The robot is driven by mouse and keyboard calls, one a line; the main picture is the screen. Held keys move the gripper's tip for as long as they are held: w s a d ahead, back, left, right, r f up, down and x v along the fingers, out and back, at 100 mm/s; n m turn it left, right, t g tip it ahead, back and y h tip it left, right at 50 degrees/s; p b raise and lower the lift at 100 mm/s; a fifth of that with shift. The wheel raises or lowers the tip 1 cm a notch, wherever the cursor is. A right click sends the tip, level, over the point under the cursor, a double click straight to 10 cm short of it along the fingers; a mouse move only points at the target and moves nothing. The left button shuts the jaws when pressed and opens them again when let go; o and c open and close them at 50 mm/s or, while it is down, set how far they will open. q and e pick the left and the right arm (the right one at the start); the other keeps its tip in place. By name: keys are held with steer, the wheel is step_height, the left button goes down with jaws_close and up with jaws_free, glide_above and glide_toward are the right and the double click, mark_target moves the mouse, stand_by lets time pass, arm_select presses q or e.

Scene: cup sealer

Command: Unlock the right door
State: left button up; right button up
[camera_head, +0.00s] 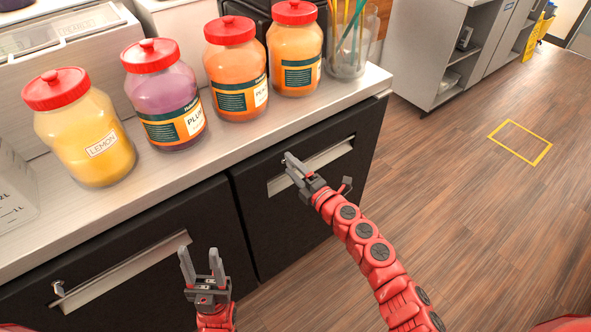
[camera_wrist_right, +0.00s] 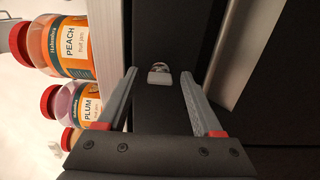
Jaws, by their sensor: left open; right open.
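The right door (camera_head: 290,215) is a black cabinet front with a long silver recessed handle (camera_head: 325,160). It looks closed. In the right wrist view, a small silver lock piece (camera_wrist_right: 159,76) stands out from the black front, between the fingertips and seemingly just beyond them. My right gripper (camera_head: 290,162) is open, at the left end of that handle, with nothing between its fingers. In the head view it hides the lock. My left gripper (camera_head: 201,262) is open and empty, in front of the left door (camera_head: 120,300), with its fingers pointing up.
The left door has its own silver handle and a small lock (camera_head: 58,288). Several red-lidded jars, including a plum jar (camera_head: 165,95), and a glass of straws (camera_head: 347,50) stand on the counter (camera_head: 170,175) above. Wooden floor (camera_head: 470,210) is clear to the right.

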steer(key=b+v, duration=0.1)
steer(key=v, duration=1.6)
steer(key=shift+s+b, duration=0.15)
steer(key=shift+b, duration=0.15)
steer(key=shift+d, duration=0.1)
